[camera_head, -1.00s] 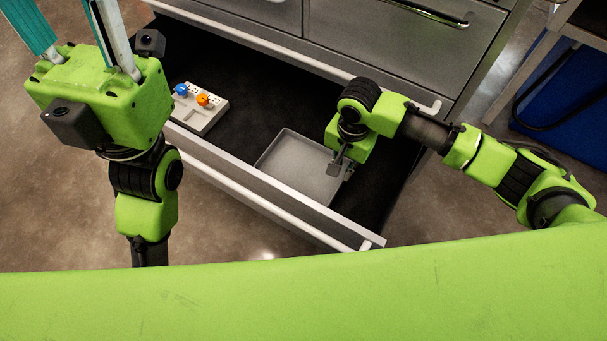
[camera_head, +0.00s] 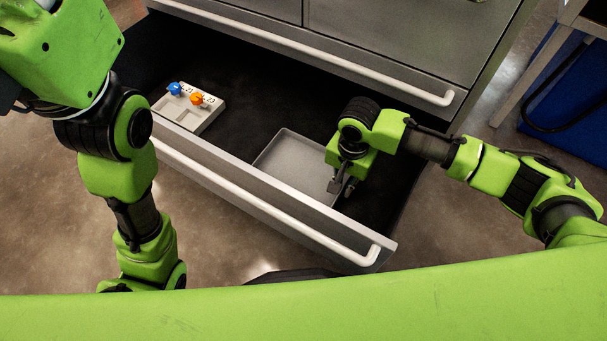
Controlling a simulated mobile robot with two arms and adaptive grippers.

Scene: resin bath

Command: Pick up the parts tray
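The parts tray (camera_head: 285,165) is a shallow, empty grey tray lying in the open drawer, towards its right end. My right gripper (camera_head: 342,187) points down at the tray's right edge. One finger shows just over the rim and another dark finger part shows just to its right. My own wrist hides much of the fingers and that edge, so I cannot tell whether they are closed on the rim. My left arm comes in from the left, with its green end at the top left; its fingers are outside the picture.
The pulled-out drawer (camera_head: 235,180) has a dark floor and a long white front handle (camera_head: 270,208). A light grey block (camera_head: 200,115) with blue and orange knobs lies left of the tray. The cabinet (camera_head: 390,40) rises behind. A blue object (camera_head: 570,95) stands at far right.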

